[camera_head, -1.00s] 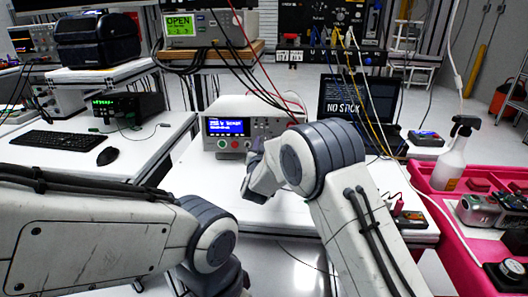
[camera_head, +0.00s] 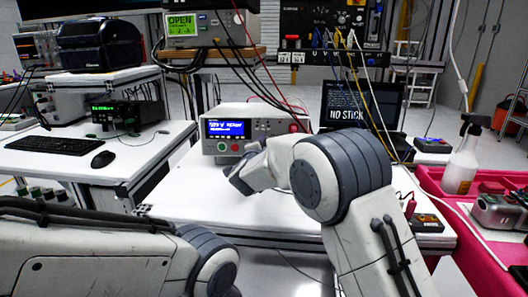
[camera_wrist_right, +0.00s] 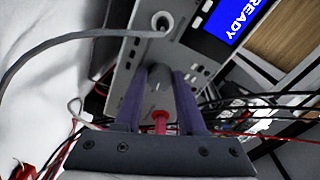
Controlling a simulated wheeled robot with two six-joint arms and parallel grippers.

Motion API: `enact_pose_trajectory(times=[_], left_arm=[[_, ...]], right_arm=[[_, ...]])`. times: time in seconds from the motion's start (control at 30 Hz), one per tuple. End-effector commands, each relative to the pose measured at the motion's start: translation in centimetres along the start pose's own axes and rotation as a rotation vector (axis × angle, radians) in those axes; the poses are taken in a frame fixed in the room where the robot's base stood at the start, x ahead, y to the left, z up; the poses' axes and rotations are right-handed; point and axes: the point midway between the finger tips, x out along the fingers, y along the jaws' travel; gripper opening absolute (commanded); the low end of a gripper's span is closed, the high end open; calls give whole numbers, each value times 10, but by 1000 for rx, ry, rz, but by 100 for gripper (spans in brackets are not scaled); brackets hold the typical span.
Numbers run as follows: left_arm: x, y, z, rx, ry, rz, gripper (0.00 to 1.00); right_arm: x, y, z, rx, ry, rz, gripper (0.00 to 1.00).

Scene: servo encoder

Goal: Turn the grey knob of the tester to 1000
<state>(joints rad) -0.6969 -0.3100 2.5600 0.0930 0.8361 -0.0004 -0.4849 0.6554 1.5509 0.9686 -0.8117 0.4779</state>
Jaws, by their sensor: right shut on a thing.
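The tester (camera_head: 262,112) is a pale box with a blue screen (camera_head: 227,129), standing at the back of the white middle table. The screen's top line ends in READY; its number is too small to read surely. My right gripper (camera_wrist_right: 159,80) reaches the tester's front; its purple fingers are shut on the grey knob (camera_wrist_right: 158,92), which shows blurred between them. The knob's pointer and scale cannot be read. A red plug-like part (camera_wrist_right: 160,121) shows between the fingers nearer the palm. In the head view my right wrist hides the tester's lower right front. My left gripper is out of view.
Cables hang behind and over the tester. A laptop (camera_head: 361,103) reading NO STICK stands to its right. A pink bench (camera_head: 433,178) with a spray bottle (camera_head: 463,157) is at the right. The table (camera_head: 185,195) left of my right wrist is clear.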

Motion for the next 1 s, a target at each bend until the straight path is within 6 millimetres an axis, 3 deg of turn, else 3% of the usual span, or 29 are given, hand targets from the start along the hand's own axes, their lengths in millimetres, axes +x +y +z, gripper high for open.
enact_pose_trajectory(times=[0.5,1.0], left_arm=[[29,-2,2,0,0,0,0],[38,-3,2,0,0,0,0]], right_arm=[[0,-1,0,457,1,57,0],[0,-2,-1,663,0,85,0]])
